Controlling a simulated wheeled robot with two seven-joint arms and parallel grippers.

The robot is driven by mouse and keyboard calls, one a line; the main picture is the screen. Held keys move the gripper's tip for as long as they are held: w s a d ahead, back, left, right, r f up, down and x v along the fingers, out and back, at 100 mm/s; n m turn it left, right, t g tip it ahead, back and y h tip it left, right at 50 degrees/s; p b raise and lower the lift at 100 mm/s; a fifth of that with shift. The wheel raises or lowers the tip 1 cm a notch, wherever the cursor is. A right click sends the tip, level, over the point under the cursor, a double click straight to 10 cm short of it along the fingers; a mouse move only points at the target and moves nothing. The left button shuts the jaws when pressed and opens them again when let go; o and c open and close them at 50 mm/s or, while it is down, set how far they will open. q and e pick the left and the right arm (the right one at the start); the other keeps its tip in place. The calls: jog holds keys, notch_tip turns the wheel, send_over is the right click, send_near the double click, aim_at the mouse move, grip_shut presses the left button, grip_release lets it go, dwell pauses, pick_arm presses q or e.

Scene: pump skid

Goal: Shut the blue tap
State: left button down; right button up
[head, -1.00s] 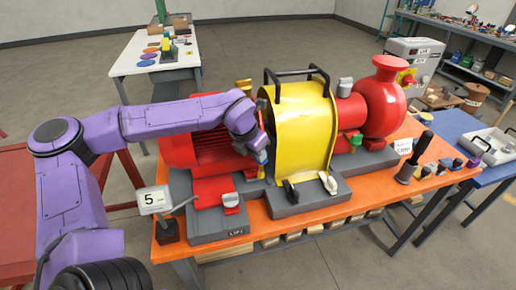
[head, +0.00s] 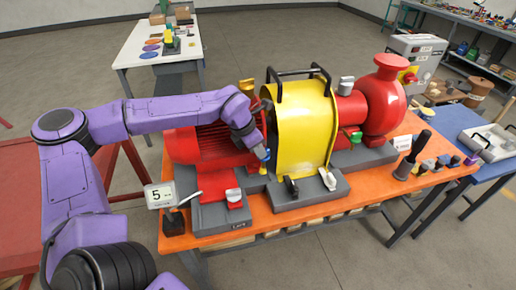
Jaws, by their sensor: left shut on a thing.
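The blue tap (head: 267,156) is a small blue handle low on the pump skid, between the red motor (head: 208,148) and the yellow guard (head: 303,130). My left gripper (head: 262,153) reaches down to it from the left and is shut on it. The gripper hides much of the tap, so I cannot tell which way the handle lies. My right gripper is not in view.
A green tap (head: 355,137) sits right of the guard. The guard has black handles (head: 297,72) on top. Black and coloured upright pieces stand at the orange bench's (head: 285,221) right end.

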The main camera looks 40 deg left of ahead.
pick_arm(q)
jog(key=c, duration=1.1)
grip_release()
